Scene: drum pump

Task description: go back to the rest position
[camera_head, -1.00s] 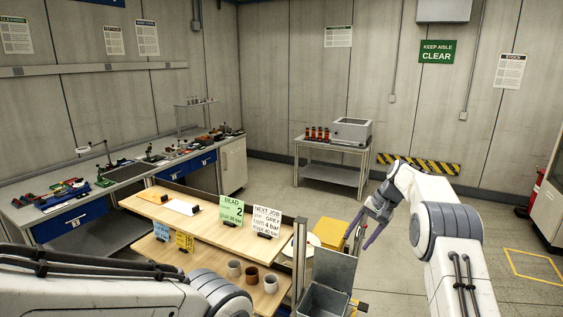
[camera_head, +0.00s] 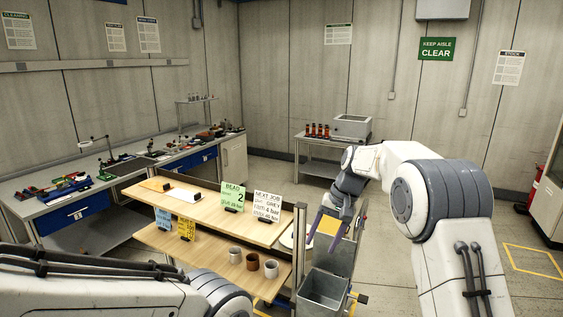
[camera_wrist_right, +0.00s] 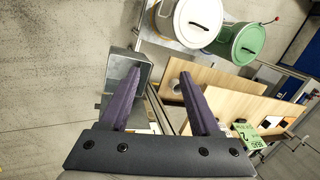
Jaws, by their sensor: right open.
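My right gripper (camera_head: 325,238) is in front of the shelf's right end, with its purple fingers pointing down and apart. In the right wrist view, the gripper (camera_wrist_right: 160,75) is open, with nothing held between the fingers. Beyond the fingertips there is a grey open bin (camera_wrist_right: 140,70) and the wooden shelf (camera_wrist_right: 215,80). My left arm shows at the lower left in the head view, but its gripper is out of view.
The wooden shelf unit (camera_head: 205,212) carries sign cards and several cups (camera_head: 252,262). The grey bin (camera_head: 325,290) stands right of it. White (camera_wrist_right: 198,18) and green (camera_wrist_right: 240,42) lidded drums show in the right wrist view. Open floor lies right of my right arm.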

